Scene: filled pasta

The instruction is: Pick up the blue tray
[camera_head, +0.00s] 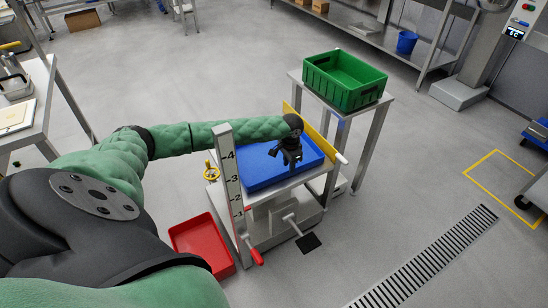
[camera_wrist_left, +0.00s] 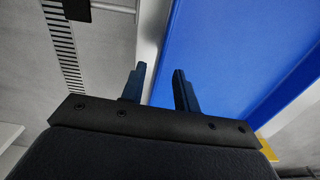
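The blue tray (camera_head: 258,172) lies flat on a small metal stand in the middle of the head view. My left gripper (camera_head: 288,160) is above the tray, toward its right part, with the arm reaching across from the left. In the left wrist view the two fingers of the left gripper (camera_wrist_left: 160,85) are apart with nothing between them. The blue tray (camera_wrist_left: 235,50) fills the upper right there, and one finger overlaps its edge in the picture. Whether the fingers touch the tray cannot be told. My right gripper does not show.
The stand has a numbered upright post (camera_head: 231,175) in front and a yellow bar (camera_head: 318,137) behind the tray. A green crate (camera_head: 345,95) stands on a table at the back right. A red bin (camera_head: 190,238) is on the floor at front left. Floor at right is open.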

